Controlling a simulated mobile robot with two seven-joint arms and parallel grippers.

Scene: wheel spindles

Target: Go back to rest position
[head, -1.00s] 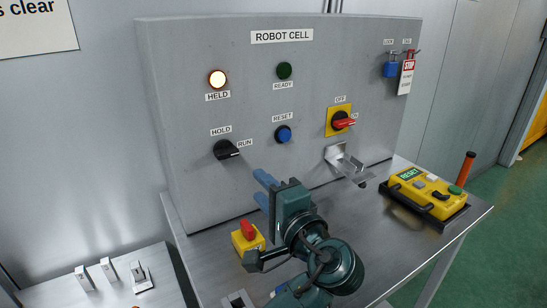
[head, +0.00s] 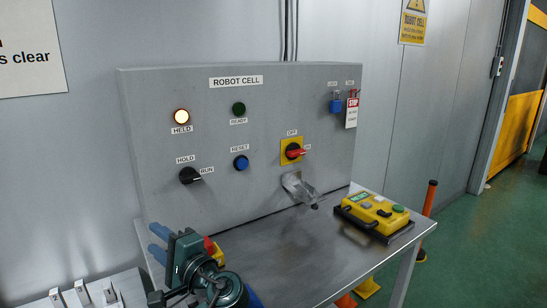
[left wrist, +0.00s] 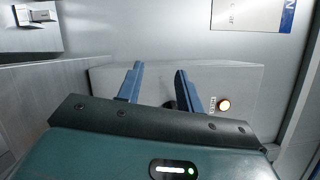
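My left gripper (head: 158,241) is at the lower left of the head view, in front of the lower left part of the control panel. Its two blue fingers stand apart with nothing between them. The left wrist view also shows the open fingers (left wrist: 155,88), with the panel face (left wrist: 235,83) and the lit lamp (left wrist: 223,105) beyond. The grey ROBOT CELL panel (head: 270,180) carries a lit HELD lamp (head: 181,116), a dark READY lamp (head: 239,108), a black HOLD/RUN knob (head: 190,175), and a blue RESET button (head: 241,162). My right gripper is not in view.
A red switch on a yellow plate (head: 284,159) sits right of RESET. A yellow pendant (head: 376,212) rests in a black holder on the steel table (head: 290,262). A blue padlock (head: 336,104) and a STOP tag (head: 351,113) hang at upper right.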

